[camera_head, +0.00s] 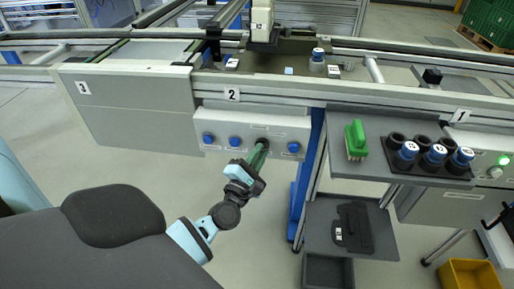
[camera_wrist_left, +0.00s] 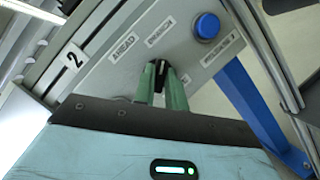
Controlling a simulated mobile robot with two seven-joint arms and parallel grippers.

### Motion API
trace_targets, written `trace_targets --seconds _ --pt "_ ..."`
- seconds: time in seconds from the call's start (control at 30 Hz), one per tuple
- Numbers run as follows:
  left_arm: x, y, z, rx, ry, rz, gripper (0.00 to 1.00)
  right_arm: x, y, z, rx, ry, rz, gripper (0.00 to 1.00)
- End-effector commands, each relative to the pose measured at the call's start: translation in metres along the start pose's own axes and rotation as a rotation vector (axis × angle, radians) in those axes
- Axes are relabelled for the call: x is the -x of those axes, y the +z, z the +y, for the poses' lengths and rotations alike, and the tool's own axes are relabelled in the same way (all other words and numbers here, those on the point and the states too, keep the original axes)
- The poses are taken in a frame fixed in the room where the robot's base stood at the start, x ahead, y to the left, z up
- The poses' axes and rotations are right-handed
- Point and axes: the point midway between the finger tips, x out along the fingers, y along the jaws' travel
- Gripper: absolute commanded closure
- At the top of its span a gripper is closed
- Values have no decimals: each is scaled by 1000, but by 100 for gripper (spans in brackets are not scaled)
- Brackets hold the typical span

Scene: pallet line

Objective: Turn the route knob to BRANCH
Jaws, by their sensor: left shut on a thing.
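The route knob (camera_wrist_left: 159,82) is a small dark knob on the light grey control panel under sign 2. In the left wrist view the AHEAD label (camera_wrist_left: 123,48) is to its upper left and a blurred label, likely BRANCH (camera_wrist_left: 160,31), is above it. My left gripper (camera_wrist_left: 163,72) is shut on the knob, one green finger on each side. In the head view the left gripper (camera_head: 261,148) meets the panel (camera_head: 270,128) between two blue buttons. The fingers hide much of the knob, and I cannot tell which label it points to. My right gripper does not show.
Blue buttons (camera_head: 235,141) (camera_head: 293,147) flank the knob; one shows close by in the wrist view (camera_wrist_left: 207,26). Conveyor rails run above.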

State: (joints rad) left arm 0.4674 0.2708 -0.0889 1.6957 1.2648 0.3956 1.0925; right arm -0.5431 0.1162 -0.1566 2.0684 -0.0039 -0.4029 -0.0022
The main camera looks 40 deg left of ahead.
Motion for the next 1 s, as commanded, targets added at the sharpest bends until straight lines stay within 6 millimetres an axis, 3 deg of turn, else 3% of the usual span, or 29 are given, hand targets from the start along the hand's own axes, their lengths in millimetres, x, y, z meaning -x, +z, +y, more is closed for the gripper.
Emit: trace_targets --seconds 0.2,0.73,0.77,0.9,1.0 --pt "0 1 1 -64 -28 0 100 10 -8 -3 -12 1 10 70" --pt "1 0 -1 -89 -38 -1 100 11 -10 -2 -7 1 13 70" --pt "1 0 -1 -89 -38 -1 86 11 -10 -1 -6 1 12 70" --pt "0 0 0 -88 -37 -1 68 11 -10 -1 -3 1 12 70" --pt "0 0 0 -87 -36 -1 65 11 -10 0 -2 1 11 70"
